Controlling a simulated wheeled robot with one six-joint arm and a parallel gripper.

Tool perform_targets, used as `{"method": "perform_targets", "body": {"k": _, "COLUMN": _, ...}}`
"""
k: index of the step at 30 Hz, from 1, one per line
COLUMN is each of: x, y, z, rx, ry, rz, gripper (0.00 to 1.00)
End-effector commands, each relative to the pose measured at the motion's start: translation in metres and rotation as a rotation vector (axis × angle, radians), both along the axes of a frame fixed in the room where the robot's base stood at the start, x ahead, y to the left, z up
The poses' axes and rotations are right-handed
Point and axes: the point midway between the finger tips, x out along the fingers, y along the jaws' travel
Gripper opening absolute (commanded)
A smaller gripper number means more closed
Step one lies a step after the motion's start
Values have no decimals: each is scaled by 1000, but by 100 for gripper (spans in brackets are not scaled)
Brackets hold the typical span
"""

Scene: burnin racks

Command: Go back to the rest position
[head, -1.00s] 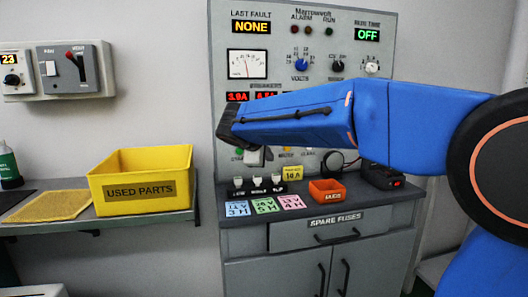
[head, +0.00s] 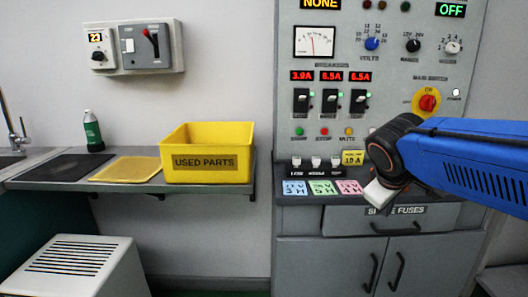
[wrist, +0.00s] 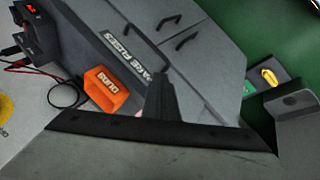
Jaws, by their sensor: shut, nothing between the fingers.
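My gripper (head: 384,197) is at the end of my blue arm at the right of the head view. It hangs in front of the grey bench, near the spare fuses drawer (head: 440,213), and appears empty. In the wrist view the dark finger part of my gripper (wrist: 160,98) points toward the drawer front and touches nothing that I can see. The gripper is shut. The arm hides part of the panel's right side and the bench top.
The panel (head: 292,140) has breakers and a red main switch (head: 428,103). An orange bin (wrist: 108,92) sits on the bench. A yellow used parts bin (head: 207,163) stands on the left shelf. A white cabinet (head: 100,270) stands at lower left.

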Motion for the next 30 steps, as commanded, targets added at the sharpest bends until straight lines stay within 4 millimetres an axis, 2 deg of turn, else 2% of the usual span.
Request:
{"method": "perform_targets", "body": {"k": 1, "x": -21, "y": -4, "z": -10, "rx": 47, "ry": 1, "rz": -37, "gripper": 0}}
{"method": "perform_targets", "body": {"k": 3, "x": -48, "y": -5, "z": -26, "rx": 116, "ry": 6, "rz": -88, "gripper": 0}}
{"method": "perform_targets", "body": {"k": 9, "x": -118, "y": 0, "z": -72, "rx": 314, "ry": 12, "rz": -235, "gripper": 0}}
{"method": "perform_targets", "body": {"k": 12, "x": -145, "y": 6, "z": -92, "rx": 400, "ry": 13, "rz": -298, "gripper": 0}}
{"method": "perform_targets", "body": {"k": 15, "x": -165, "y": 12, "z": -108, "rx": 467, "ry": 13, "rz": -348, "gripper": 0}}
{"method": "perform_targets", "body": {"k": 21, "x": -182, "y": 19, "z": -122, "rx": 529, "ry": 13, "rz": -394, "gripper": 0}}
{"method": "perform_targets", "body": {"k": 30, "x": -183, "y": 19, "z": -123, "rx": 533, "ry": 14, "rz": -396, "gripper": 0}}
